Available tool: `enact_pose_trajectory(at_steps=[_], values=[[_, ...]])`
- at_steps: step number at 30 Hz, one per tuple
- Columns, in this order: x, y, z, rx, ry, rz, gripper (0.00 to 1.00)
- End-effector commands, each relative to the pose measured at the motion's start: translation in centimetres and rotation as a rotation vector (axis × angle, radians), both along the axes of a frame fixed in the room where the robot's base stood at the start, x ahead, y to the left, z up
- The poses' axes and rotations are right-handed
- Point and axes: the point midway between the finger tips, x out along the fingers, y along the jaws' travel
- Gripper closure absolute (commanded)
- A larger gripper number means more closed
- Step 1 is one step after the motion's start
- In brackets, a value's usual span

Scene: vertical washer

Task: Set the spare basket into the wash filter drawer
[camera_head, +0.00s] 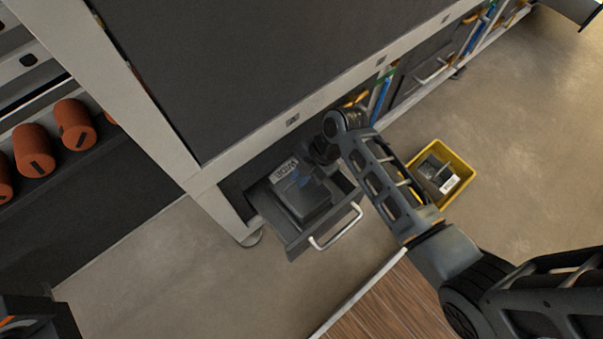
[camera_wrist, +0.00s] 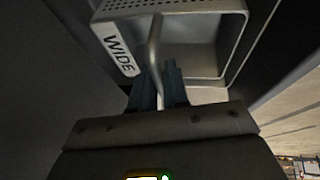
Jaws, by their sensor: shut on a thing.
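A dark grey basket with a white WIDE label (camera_head: 285,168) is at the pulled-out drawer (camera_head: 296,244) under the cabinet. In the head view it lies within the drawer's outline; whether it rests on the drawer's floor I cannot tell. My gripper (camera_wrist: 157,90) is shut on the thin upright handle of this WIDE basket (camera_wrist: 205,62), whose open inside and perforated wall show in the wrist view. Another dark basket (camera_head: 436,174) with a white label sits in a yellow bin (camera_head: 455,192) on the floor to the right. Its lettering is too small to read.
The drawer's pale bar handle (camera_head: 336,228) sticks out in front. The cabinet (camera_head: 250,70) overhangs the drawer from above. A wooden surface (camera_head: 385,305) lies at the bottom, below my arm. Orange rolls (camera_head: 75,123) stand on a rack at left. The floor between is clear.

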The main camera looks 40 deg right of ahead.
Motion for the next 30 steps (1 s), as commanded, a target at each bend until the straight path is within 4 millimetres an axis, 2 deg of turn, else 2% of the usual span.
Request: enact_pose_trajectory(at_steps=[30], values=[[0.0,0.0,-2.3,0.001,0.0,0.0,1.0]])
